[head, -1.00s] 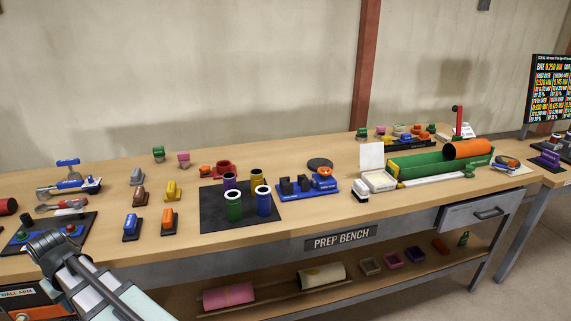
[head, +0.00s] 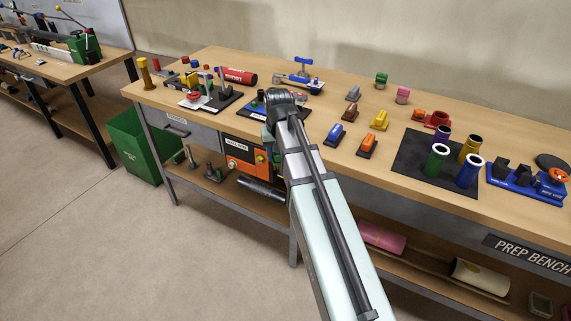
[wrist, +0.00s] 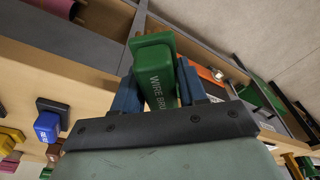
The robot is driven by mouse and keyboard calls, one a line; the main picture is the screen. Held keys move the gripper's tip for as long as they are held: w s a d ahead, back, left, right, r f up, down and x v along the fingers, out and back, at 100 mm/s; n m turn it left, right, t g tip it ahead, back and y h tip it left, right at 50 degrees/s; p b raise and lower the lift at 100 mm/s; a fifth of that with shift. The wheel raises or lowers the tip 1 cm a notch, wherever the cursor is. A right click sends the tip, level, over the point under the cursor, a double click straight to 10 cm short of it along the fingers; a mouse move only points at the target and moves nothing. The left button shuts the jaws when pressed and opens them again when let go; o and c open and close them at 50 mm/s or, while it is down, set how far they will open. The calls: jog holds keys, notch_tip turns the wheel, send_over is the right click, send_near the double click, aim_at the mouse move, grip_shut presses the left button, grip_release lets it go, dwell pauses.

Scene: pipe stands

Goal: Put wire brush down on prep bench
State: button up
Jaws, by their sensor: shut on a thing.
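The wire brush is a green block with lettering on its side, seen in the wrist view (wrist: 153,68). My gripper (wrist: 157,85) is shut on it, with a blue finger on each side. In the head view, my arm's dark wrist (head: 284,100) is near the front edge of the prep bench (head: 330,103), left of the blue and orange blocks. My arm hides the fingers and most or all of the brush there. I cannot tell the gap between brush and bench top.
A blue block (head: 336,134), an orange block (head: 367,145) and a yellow block (head: 379,119) stand right of my wrist. A dark mat (head: 410,150) with several upright pipes lies farther right. A red cylinder (head: 240,76) and a small board of tools (head: 212,98) are to the left.

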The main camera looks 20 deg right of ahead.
jog(key=w+d+r+m, duration=0.2)
jog(key=w+d+r, duration=0.45)
jog(key=d, duration=0.35)
jog(key=shift+m+h, duration=0.3)
jog(key=shift+m, duration=0.6)
jog(key=d, duration=0.4)
jog(key=w+d, duration=0.1)
jog(key=d, duration=0.8)
jog(key=shift+w+r, duration=0.15)
jog(key=shift+w, duration=0.25)
jog(key=s+d+m, duration=0.2)
jog(key=s+d, duration=0.2)
jog(key=d, duration=1)
jog(key=s+d+m, duration=0.1)
jog(key=s+d, duration=0.3)
jog(key=d, duration=0.9)
jog(key=s+d+m, duration=0.2)
jog(key=s+d, duration=0.2)
jog(key=d, duration=1)
jog(key=s+d+r+m, duration=0.1)
jog(key=s+d+m, duration=0.1)
jog(key=s+d, duration=1.4)
jog(key=shift+s+d+g+h, duration=0.4)
jog(key=shift+d, duration=1.55)
jog(key=shift+r, duration=0.1)
